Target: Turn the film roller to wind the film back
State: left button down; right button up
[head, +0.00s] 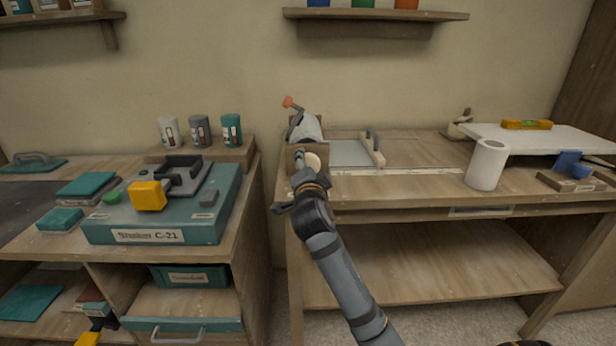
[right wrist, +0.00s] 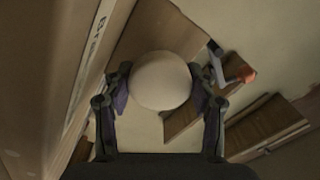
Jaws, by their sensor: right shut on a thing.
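The film roller (head: 306,128) is a grey-white roll in a wooden holder at the left end of the right bench. A crank with an orange knob (head: 288,102) rises at its upper left; the orange knob also shows in the right wrist view (right wrist: 246,75). A round cream knob (head: 313,160) sits at the holder's front. My right gripper (head: 304,163) is shut on this knob; in the right wrist view the cream knob (right wrist: 160,80) lies between the two fingers. The gripper partly hides the holder's front.
A film sheet (head: 350,153) lies right of the roller, beside a wooden bar with a handle (head: 374,149). A white paper roll (head: 487,165) stands farther right. Shelves hang above.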

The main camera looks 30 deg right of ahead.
pick_arm(q)
notch_tip(320, 180, up, 5)
jog(key=d+b, duration=0.1)
jog(key=b, duration=0.1)
pick_arm(e)
jog(key=shift+f+m, duration=0.25)
jog(key=shift+m, duration=0.75)
jog(key=m+b, duration=0.2)
jog(key=m, duration=0.1)
pick_arm(q)
jog(key=shift+w+d+f+t+h+b, duration=0.2)
jog(key=shift+d+f+t+b, duration=0.2)
jog(key=shift+f, duration=0.45)
jog(key=shift+w+d+f+t+h+b, duration=0.1)
jog(key=shift+d+f+t+h+b, duration=0.2)
jog(key=shift+f+t, duration=0.4)
jog(key=shift+w+d+f+t+h+b, duration=0.1)
jog(key=shift+d+f+t+b, duration=0.3)
jog(key=shift+f, duration=0.6)
pick_arm(e)
jog(key=shift+r+m, duration=0.2)
jog(key=shift+m, duration=1.2)
pick_arm(q)
jog(key=shift+d, duration=0.1)
pick_arm(e)
jog(key=o, duration=1.2)
jog(key=shift+c, duration=0.2)
